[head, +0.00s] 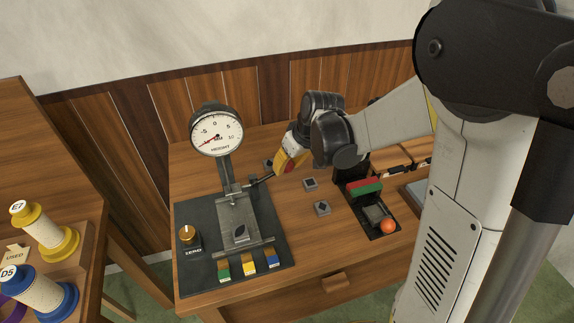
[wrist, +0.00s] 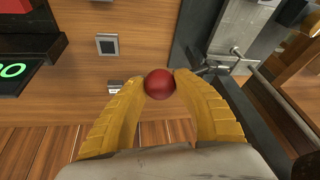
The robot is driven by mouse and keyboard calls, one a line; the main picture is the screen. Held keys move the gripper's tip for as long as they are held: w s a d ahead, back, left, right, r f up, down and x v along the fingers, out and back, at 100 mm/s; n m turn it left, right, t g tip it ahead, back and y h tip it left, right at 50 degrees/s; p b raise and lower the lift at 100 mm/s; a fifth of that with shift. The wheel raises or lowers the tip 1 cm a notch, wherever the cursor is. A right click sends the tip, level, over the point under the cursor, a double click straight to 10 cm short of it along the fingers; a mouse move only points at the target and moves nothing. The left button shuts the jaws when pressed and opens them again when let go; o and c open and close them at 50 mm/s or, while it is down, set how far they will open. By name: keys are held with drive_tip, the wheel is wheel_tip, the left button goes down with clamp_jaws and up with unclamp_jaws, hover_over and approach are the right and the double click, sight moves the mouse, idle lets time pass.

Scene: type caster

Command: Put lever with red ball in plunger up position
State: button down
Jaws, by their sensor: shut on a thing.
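The red ball (wrist: 159,83) sits between the two yellow fingertips of my gripper (wrist: 160,84), which touch it from both sides. In the head view my gripper (head: 288,162) is right of the dial gauge (head: 217,132), shut on the ball, of which only a small red part (head: 290,167) shows. The thin lever (head: 262,180) runs from the ball left toward the gauge stand (head: 232,190) and slopes up to the right. In the wrist view the ball hides part of the lever, and metal linkage (wrist: 232,60) shows on its right.
The gauge stands on a dark base (head: 190,272) with a ZERO knob (head: 189,236) and green, yellow and blue blocks (head: 249,268). Small square metal pieces (head: 322,208) lie on the table. Right of them is a device with an orange ball (head: 388,226). Spools (head: 45,232) stand at left.

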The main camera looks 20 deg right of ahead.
drive_tip(key=shift+f, duration=0.1)
drive_tip(key=f+y+b, duration=0.1)
drive_tip(key=f+b, duration=0.1)
drive_tip(key=f+y+b, duration=0.1)
drive_tip(key=y+b, duration=0.1)
drive_tip(key=b, duration=0.1)
drive_tip(key=d+f+m+y+b, duration=0.1)
drive_tip(key=f+y+b, duration=0.1)
drive_tip(key=shift+f+b, duration=0.3)
drive_tip(key=shift+b, duration=0.1)
drive_tip(key=shift+a+f+t+y+b, duration=0.1)
drive_tip(key=shift+f+t+y+b, duration=0.25)
drive_tip(key=shift+y+b, duration=0.5)
drive_tip(key=shift+s, duration=0.1)
drive_tip(key=c, duration=0.9)
unclamp_jaws()
drive_tip(key=shift+f, duration=0.1)
drive_tip(key=shift+c, duration=0.2)
